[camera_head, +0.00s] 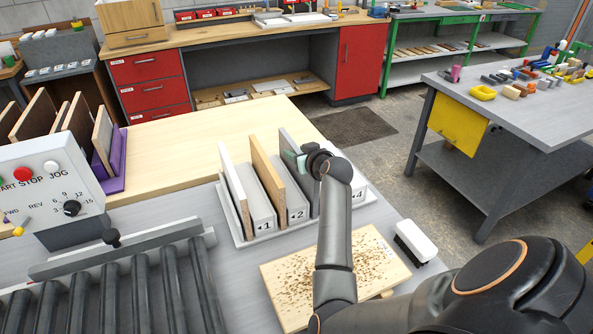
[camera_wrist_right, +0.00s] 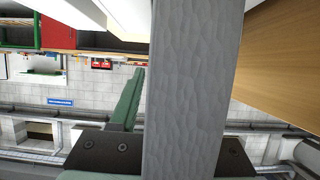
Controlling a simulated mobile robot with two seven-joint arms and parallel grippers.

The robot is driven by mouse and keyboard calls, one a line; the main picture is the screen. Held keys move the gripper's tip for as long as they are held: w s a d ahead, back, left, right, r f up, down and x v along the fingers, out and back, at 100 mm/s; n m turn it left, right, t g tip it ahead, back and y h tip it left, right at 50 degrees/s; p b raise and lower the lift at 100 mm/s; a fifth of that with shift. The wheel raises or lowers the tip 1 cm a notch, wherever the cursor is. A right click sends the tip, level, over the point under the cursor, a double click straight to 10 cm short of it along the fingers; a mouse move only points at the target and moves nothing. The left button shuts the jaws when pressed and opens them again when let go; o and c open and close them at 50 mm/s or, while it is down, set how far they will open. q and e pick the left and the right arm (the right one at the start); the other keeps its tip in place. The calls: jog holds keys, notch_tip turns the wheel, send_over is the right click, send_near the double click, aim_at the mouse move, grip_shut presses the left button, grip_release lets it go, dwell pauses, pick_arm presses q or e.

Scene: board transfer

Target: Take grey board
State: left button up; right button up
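A slotted rack (camera_head: 275,232) with labels 1, 2 and 4 visible holds upright boards. My right gripper (camera_head: 295,160) is at the upper part of the grey board. In the right wrist view, the textured grey board (camera_wrist_right: 190,90) runs between the gripper's sides. One green finger lies close along its left side; the other finger is mostly hidden, so grip contact is unclear. My left gripper is out of view.
A speckled wooden board (camera_head: 285,285) and a brush (camera_head: 415,242) lie in front of the rack. A roller conveyor (camera_head: 120,290) and control box (camera_head: 45,185) are at left. The wooden tabletop behind the rack is clear.

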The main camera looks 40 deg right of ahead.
grip_shut()
jog(key=shift+w+r, duration=0.1)
jog(key=shift+r, duration=0.05)
dwell(1.0)
